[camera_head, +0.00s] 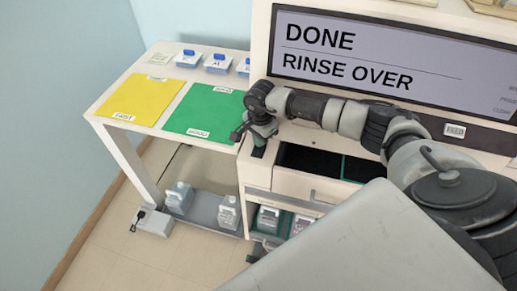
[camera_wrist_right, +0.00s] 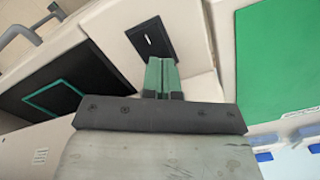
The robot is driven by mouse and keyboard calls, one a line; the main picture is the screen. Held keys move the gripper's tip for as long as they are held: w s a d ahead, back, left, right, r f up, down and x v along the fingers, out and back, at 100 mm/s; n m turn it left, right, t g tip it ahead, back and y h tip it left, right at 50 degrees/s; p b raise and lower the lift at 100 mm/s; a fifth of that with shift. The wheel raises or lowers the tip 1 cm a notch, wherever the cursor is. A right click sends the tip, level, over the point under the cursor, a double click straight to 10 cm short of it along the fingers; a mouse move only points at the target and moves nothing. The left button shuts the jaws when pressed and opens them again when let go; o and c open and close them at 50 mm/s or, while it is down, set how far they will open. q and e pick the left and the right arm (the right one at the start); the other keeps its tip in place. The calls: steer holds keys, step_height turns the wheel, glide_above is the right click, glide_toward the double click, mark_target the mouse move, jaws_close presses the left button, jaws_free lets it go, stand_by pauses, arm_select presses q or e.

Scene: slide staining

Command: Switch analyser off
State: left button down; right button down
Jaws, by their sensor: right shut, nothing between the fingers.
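The analyser (camera_head: 262,60) is the large cream machine. Its screen (camera_head: 390,58) reads "DONE" and "RINSE OVER". In the wrist view a black switch plate (camera_wrist_right: 138,32) with a small pale rocker or slot (camera_wrist_right: 149,39) is set in the cream surface. My right gripper (camera_head: 240,133) is over the analyser's left front edge, close to where the dark switch plate (camera_head: 259,148) partly shows below it. Its green-padded fingers (camera_wrist_right: 161,68) are shut and empty, just beside the plate; contact cannot be told. My left gripper is not in view.
Left of the analyser, a white table holds a yellow mat (camera_head: 140,97), a green mat (camera_head: 204,112) and blue-topped containers (camera_head: 188,57). Dark open trays (camera_head: 312,160) lie under my right arm. Bottles (camera_head: 179,197) stand on a low shelf. A FEED label (camera_head: 455,131) is at right.

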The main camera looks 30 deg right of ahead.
steer(key=shift+f+b, duration=0.3)
steer(key=shift+f, duration=0.05)
steer(key=shift+r+p, duration=2.15)
steer(key=shift+r, duration=1.4)
